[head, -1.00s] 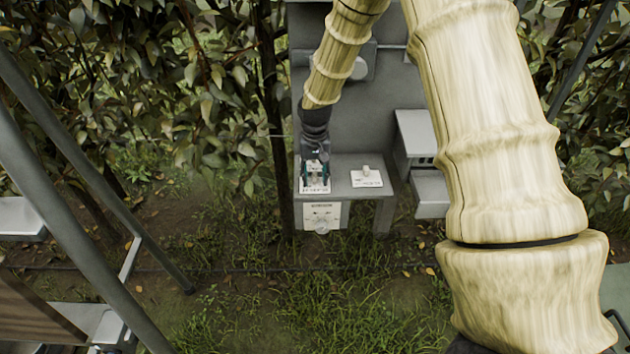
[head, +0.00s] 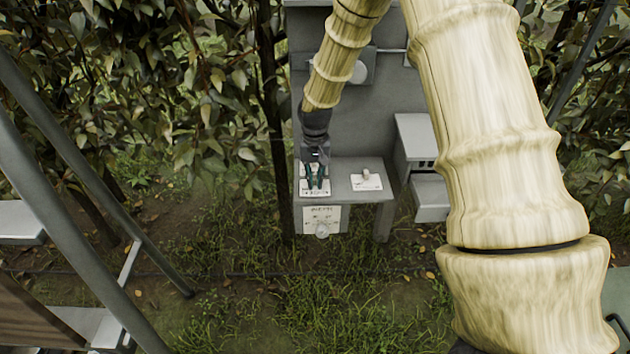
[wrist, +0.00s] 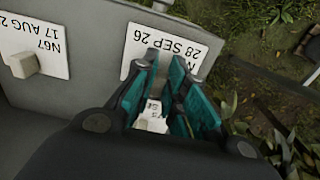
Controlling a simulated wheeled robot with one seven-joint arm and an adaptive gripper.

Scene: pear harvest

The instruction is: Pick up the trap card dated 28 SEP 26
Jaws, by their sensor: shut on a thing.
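The white trap card printed 28 SEP 26 (wrist: 163,44) lies on the left part of the grey shelf and reads upside down in the wrist view. In the head view the card (head: 315,193) shows under my gripper (head: 317,177). My gripper's teal fingers (wrist: 168,85) are shut on the card's grip, which they hide. The card appears flat at shelf level; I cannot tell whether it is clear of the surface. A second card, printed N67 17 AUG (wrist: 38,38), lies beside it with a pale block on it; it also shows in the head view (head: 366,183).
The grey shelf (head: 345,166) stands against an upright grey panel. A white sheet with a round knob (head: 321,220) hangs at its front. Grey boxes (head: 416,135) are at the right. Leafy branches (head: 215,90) and a trunk stand close on the left. Grass lies below.

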